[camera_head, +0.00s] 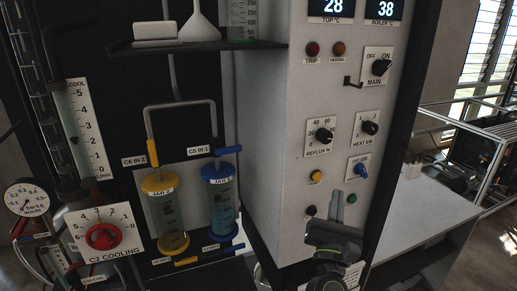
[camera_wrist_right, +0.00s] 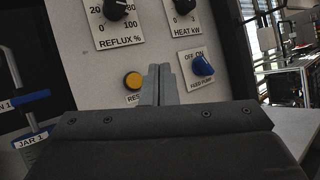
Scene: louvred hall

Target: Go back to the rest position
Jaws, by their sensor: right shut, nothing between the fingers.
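My right gripper (camera_head: 338,205) is in front of the lower part of the white control panel (camera_head: 265,125), with its fingers pointing up. In the right wrist view the two grey fingers (camera_wrist_right: 160,80) are together and empty. They stand between the yellow reset button (camera_wrist_right: 133,81) and the blue feed pump switch (camera_wrist_right: 202,66). Whether they touch the panel cannot be told. My left gripper is not in view.
Left of the panel stand the yellow-capped jar (camera_head: 163,212) and the blue-capped jar (camera_head: 221,203). A red C2 cooling knob (camera_head: 102,237) is at lower left. A dark shelf (camera_head: 140,47) holds glassware above. A pale bench (camera_head: 425,215) is right of the panel.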

